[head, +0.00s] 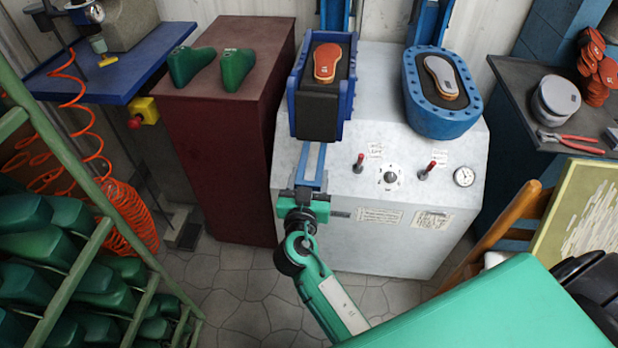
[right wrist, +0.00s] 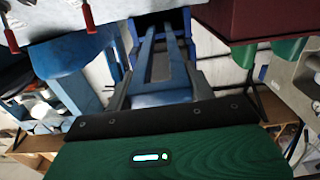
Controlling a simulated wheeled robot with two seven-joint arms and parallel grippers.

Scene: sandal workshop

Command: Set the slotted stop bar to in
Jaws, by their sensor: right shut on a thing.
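The slotted stop bar (head: 321,164) is a flat blue bar with a long slot. It sticks out toward me from below the left press station (head: 344,92) of the grey press (head: 410,205). My right gripper (head: 304,192) is shut on its near end, in front of the press. In the right wrist view the bar (right wrist: 177,52) runs away from the gripper (right wrist: 160,98) into the blue station. How far the bar reaches inside is hidden. My left gripper is not in view.
A red-and-tan sole (head: 327,61) lies on the left station, a grey one (head: 441,75) in the right blue tray (head: 415,95). Two red-knobbed levers (head: 358,163) (head: 425,171) and a gauge (head: 464,177) sit right of the bar. A maroon cabinet (head: 225,160) stands left.

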